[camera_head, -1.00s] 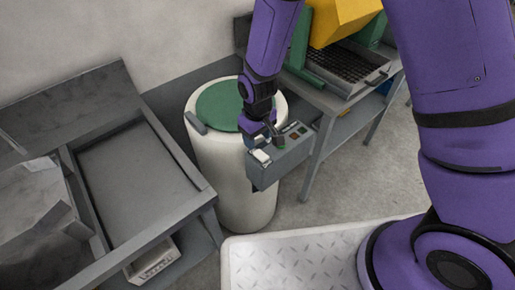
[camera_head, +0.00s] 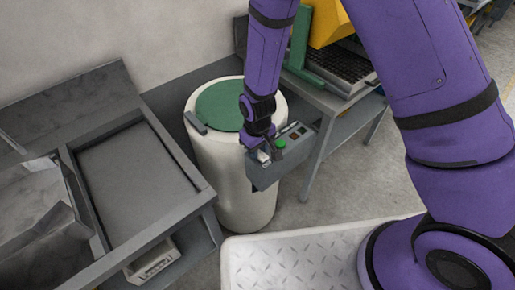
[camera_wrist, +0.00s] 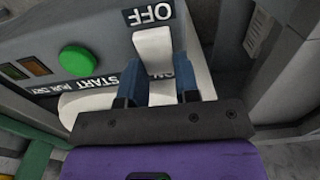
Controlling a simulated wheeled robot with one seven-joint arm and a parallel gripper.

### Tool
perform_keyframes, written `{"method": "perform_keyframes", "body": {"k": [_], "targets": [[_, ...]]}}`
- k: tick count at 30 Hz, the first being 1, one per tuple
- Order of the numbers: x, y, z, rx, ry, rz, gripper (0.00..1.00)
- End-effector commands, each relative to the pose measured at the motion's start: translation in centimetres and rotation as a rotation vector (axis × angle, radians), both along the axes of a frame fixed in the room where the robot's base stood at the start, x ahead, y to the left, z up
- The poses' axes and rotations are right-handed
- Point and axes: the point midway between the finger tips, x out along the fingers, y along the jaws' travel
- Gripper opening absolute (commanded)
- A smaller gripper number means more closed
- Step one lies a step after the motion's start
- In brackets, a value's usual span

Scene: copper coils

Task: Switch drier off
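The drier (camera_head: 235,180) is a white cylinder with a green lid (camera_head: 222,104). A grey control box (camera_head: 266,177) is fixed to its front. In the wrist view, the box carries a white rocker switch (camera_wrist: 152,44) between an OFF label and a partly hidden ON label. A green START button (camera_wrist: 77,60) is to its left. My gripper (camera_wrist: 161,78) has its two blue fingers apart with nothing held between them. It is at the ON end of the switch, and I cannot tell whether it touches. In the head view my gripper (camera_head: 262,146) covers most of the switch.
A grey trough table (camera_head: 140,170) stands left of the drier, with a pale crate (camera_head: 152,262) below. A grey bench (camera_head: 325,97) with a yellow and green machine (camera_head: 330,22) stands behind right. Clear floor (camera_head: 385,180) lies right of the drier.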

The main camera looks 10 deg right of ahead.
Motion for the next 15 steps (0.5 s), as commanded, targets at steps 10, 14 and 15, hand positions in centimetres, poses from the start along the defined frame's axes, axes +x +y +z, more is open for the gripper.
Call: {"method": "perform_keyframes", "body": {"k": [10, 14, 15], "targets": [[-0.23, -0.14, 0.08, 0.039, -0.057, 0.000, 0.06], [-0.38, -0.32, 0.15, 0.085, -0.126, -0.001, 0.06], [-0.43, -0.34, 0.18, 0.099, -0.147, -0.001, 0.06]]}}
